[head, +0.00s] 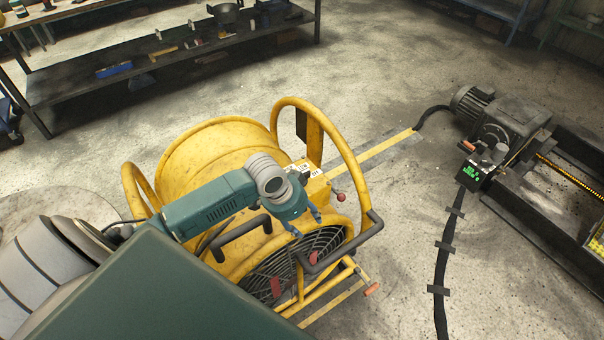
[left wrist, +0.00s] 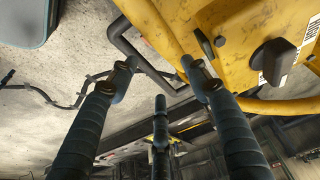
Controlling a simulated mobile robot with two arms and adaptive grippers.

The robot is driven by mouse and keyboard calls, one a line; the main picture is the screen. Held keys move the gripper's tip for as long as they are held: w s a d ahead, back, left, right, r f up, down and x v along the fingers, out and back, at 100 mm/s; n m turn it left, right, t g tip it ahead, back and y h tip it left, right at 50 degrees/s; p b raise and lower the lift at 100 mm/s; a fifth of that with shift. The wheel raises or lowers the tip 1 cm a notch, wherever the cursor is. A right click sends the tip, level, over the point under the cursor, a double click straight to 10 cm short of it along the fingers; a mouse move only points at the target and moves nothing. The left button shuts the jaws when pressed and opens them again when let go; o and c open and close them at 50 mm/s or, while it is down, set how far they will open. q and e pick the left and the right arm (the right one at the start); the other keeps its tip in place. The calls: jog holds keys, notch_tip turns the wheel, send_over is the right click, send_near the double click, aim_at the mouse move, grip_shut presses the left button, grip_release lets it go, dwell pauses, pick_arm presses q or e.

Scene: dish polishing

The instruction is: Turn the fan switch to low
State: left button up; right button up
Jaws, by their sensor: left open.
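The yellow drum fan (head: 222,150) stands on the floor in the middle of the head view, its dark grille facing the lower right. Its switch, a black knob (left wrist: 272,61) on a yellow panel (left wrist: 236,30), shows at the right of the left wrist view. In the head view I cannot clearly make out the knob beside the white label (head: 312,171). My left gripper (head: 308,226) is over the front of the fan, near that panel. In the wrist view its fingers (left wrist: 163,72) are spread and empty, left of the knob and apart from it.
Yellow tube handles (head: 350,160) and a black-gripped bar (head: 345,246) surround the fan close to my gripper. A motor with a green-lit control box (head: 476,172) stands at the right. A shelf bench (head: 170,60) is at the back left. Floor between is mostly clear.

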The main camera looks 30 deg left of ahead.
pick_arm(q)
jog(key=w+a+r, duration=0.8)
jog(key=a+r, duration=0.3)
jog(key=r, duration=0.1)
jog(key=shift+n, duration=0.3)
jog(key=x, duration=0.7)
jog(key=p+x, duration=0.1)
jog(key=x, duration=0.2)
jog(key=shift+w+d+f, duration=0.15)
jog(key=shift+w+d, duration=0.05)
jog(key=shift+w, duration=0.25)
jog(key=c, duration=1.2)
